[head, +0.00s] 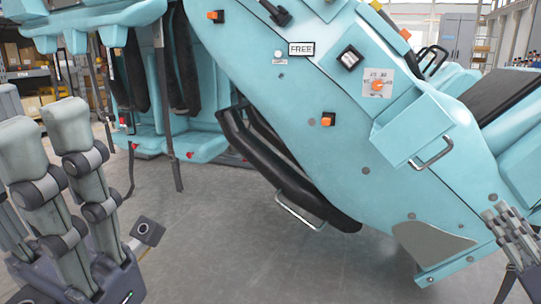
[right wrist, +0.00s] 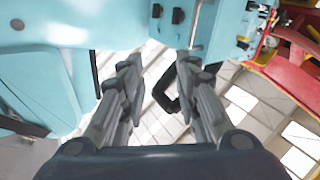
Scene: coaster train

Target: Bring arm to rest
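My right gripper (head: 505,222) shows at the right edge of the head view, small and partly cut off, in front of the teal coaster car's lower end. In the right wrist view its two groups of fingers (right wrist: 162,70) stand apart with nothing between them, so it is open and empty. My left gripper (head: 50,150) is large and close at the left edge of the head view, fingers pointing up. Nothing shows held in it, but how far its fingers are spread is unclear.
A tilted teal coaster car (head: 260,90) with black padded bars (head: 285,175) and a metal handle (head: 433,153) fills the middle and right. Grey floor (head: 210,255) is clear below. A red and yellow structure (right wrist: 300,60) shows at right in the right wrist view.

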